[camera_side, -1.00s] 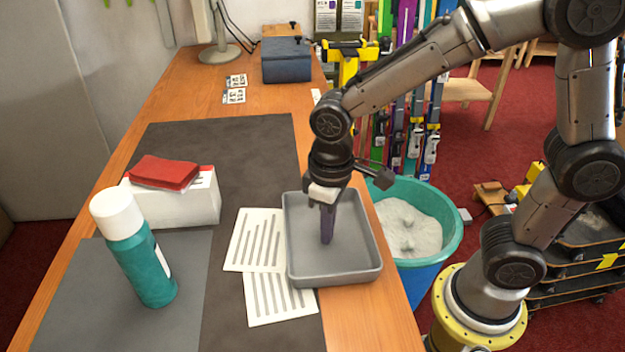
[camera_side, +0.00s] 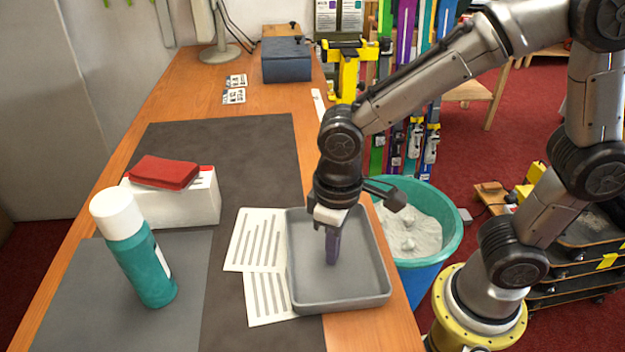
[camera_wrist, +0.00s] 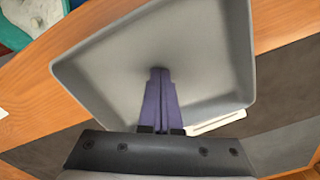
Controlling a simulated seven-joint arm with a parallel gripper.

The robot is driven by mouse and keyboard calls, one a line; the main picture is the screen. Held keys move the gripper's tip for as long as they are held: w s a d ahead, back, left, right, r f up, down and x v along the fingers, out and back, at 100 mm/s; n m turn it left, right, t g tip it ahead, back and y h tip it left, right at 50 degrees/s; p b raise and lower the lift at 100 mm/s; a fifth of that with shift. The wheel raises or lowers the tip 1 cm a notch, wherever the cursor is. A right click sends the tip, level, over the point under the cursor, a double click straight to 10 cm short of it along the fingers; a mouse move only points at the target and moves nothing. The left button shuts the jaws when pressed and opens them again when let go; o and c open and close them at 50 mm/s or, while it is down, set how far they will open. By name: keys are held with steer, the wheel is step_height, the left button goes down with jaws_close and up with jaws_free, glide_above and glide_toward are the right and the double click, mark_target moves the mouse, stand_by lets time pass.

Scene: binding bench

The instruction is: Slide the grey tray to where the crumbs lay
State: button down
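The grey tray (camera_side: 365,262) lies on the right part of the bench, partly on the wood and partly over the edge of printed sheets. It fills much of the wrist view (camera_wrist: 205,55) and looks empty. My gripper (camera_side: 332,260) points down inside the tray, its purple fingers together with nothing between them. The fingertips (camera_wrist: 159,72) are at the tray's floor; whether they press on it is hard to tell. I see no crumbs on the bench.
Printed sheets (camera_side: 255,240) lie left of the tray. A blue-green bin (camera_side: 448,235) stands beyond the bench's right edge. Bare wood (camera_side: 360,335) shows in front.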

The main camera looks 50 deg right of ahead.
steer(key=shift+s+a+f, duration=0.2)
steer(key=shift+s+a, duration=0.05)
steer(key=shift+s, duration=0.25)
steer(key=shift+s+a+f, duration=0.2)
steer(key=shift+s, duration=0.3)
steer(key=shift+w+d, duration=0.5)
steer(key=shift+w, duration=0.05)
steer(key=shift+w+a+r, duration=0.15)
steer(key=shift+r, duration=4.1)
